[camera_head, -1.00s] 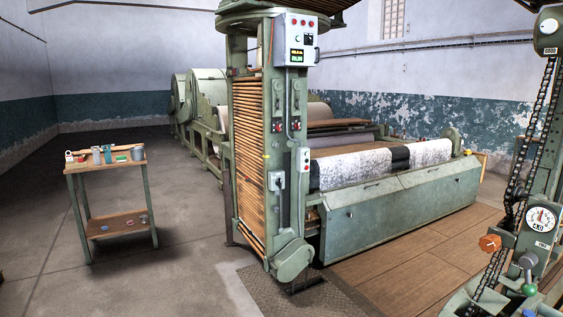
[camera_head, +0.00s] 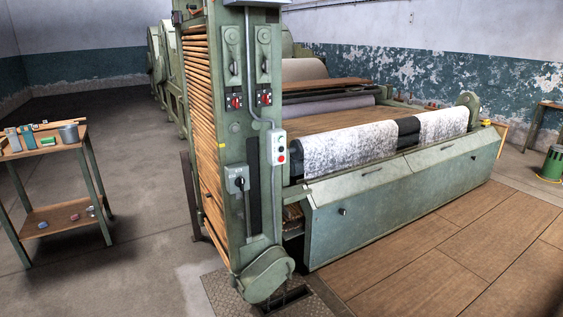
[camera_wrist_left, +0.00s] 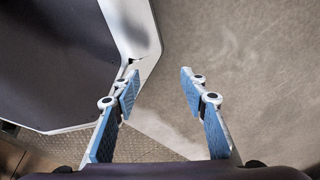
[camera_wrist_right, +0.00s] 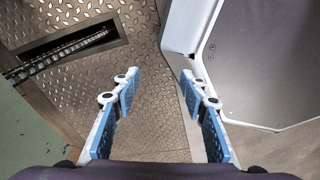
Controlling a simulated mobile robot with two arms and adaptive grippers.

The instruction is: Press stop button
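A small grey push-button box (camera_head: 277,147) is mounted on the right edge of the green machine column in the head view. Its lowest button is red (camera_head: 281,158); a dark and a pale button sit above it. Which button is the stop button is not labelled legibly. My left gripper (camera_wrist_left: 158,83) is open and empty above bare floor in the left wrist view. My right gripper (camera_wrist_right: 158,82) is open and empty above a metal floor plate in the right wrist view. Neither gripper shows in the head view, and neither is near the buttons.
Two red-knobbed switches (camera_head: 236,103) and a grey lever box (camera_head: 237,179) are also on the column. A workbench (camera_head: 40,217) with small items stands at left. The long green machine front (camera_head: 400,195) extends right. The concrete floor between bench and column is clear.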

